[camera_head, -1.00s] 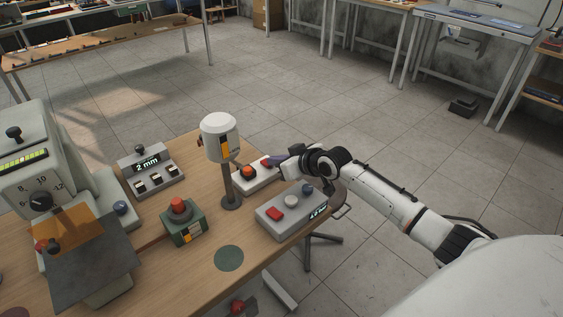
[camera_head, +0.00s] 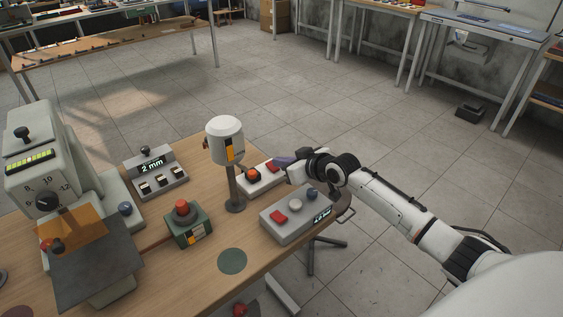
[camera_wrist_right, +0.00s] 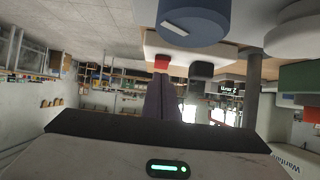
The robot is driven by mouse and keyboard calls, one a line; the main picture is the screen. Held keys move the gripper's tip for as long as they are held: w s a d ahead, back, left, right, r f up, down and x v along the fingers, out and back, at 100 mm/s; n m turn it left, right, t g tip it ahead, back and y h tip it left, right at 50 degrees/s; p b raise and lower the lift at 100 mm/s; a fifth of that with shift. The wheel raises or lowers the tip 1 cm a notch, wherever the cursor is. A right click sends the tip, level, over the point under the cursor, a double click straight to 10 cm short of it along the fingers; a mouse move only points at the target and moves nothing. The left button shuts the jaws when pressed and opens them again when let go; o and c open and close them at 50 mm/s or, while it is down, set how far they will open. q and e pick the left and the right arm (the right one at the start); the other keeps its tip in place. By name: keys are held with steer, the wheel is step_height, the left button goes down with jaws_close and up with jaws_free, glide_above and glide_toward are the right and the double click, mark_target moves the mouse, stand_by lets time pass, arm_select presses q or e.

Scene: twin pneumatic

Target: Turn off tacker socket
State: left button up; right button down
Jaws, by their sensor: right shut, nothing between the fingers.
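A white socket strip (camera_head: 245,187) lies at the far right part of the wooden table, behind the grey control box. It carries an orange-red switch (camera_head: 254,174) and a red switch (camera_head: 272,166); which one belongs to the tacker, I cannot tell. My right gripper (camera_head: 279,162) is shut and empty, its dark purple fingers beside the red switch at the strip's right end. In the right wrist view the shut fingers (camera_wrist_right: 161,95) point at the red switch (camera_wrist_right: 161,62). Whether they touch it is unclear. My left gripper is not in view.
A white-headed post (camera_head: 226,140) stands close to the strip. A grey box (camera_head: 290,228) with a red button and knobs is near the right edge; its blue knob (camera_wrist_right: 195,22) looms in the wrist view. A green emergency-stop box (camera_head: 188,229) stands to the left.

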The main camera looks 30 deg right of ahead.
step_height(320, 180, up, 4)
steer(key=shift+w+r+p, duration=0.1)
steer(key=shift+r+p, duration=0.15)
steer(key=shift+p, duration=0.35)
steer(key=s+d+r, duration=0.1)
steer(key=s+r, duration=0.1)
steer(key=s, duration=0.7)
steer(key=shift+s+d, duration=0.15)
steer(key=shift+s, duration=0.25)
steer(key=shift+f, duration=0.1)
